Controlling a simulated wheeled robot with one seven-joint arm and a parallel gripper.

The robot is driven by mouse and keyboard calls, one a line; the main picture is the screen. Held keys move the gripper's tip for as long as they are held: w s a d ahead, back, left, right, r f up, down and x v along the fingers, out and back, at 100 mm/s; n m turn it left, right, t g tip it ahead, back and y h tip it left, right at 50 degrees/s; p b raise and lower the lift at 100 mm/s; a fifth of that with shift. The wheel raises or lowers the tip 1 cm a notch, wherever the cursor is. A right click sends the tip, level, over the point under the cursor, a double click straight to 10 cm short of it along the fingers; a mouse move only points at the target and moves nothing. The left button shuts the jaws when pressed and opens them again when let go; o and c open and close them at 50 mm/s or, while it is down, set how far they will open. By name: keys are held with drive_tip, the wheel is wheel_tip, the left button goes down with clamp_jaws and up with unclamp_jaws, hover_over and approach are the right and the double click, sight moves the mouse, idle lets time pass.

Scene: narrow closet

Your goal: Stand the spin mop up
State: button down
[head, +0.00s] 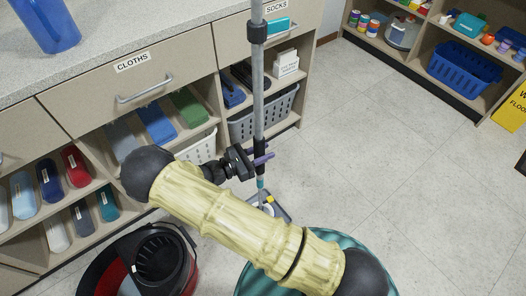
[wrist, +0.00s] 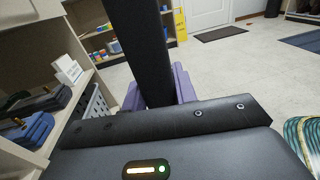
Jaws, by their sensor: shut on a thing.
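The spin mop (head: 259,88) has a grey pole with black grips and stands close to upright in the head view, its top out of frame. My gripper (head: 262,159) is shut on a black section low on the pole, with its purple fingers on either side. In the wrist view the dark pole (wrist: 140,50) rises between the purple fingers of my gripper (wrist: 158,90) and leans slightly. The mop's lower end is largely hidden behind my arm, near a grey tray-like thing on the floor, so I cannot tell what it rests on.
A counter with drawers and cubbies (head: 120,75) runs along the left, close to the pole. A grey basket (head: 264,112) sits in a lower cubby. A black and red bucket (head: 150,265) stands front left. Shelves (head: 420,50) and a yellow sign (head: 512,108) are at the back right. Open floor lies right.

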drive_tip(key=shift+f, duration=0.25)
drive_tip(key=c, duration=1.1)
unclamp_jaws()
drive_tip(key=shift+o, duration=0.3)
drive_tip(key=shift+f, duration=0.1)
drive_tip(key=shift+a, duration=0.15)
drive_tip(key=p+v, duration=0.1)
drive_tip(key=v, duration=1.6)
drive_tip(key=shift+p, duration=0.35)
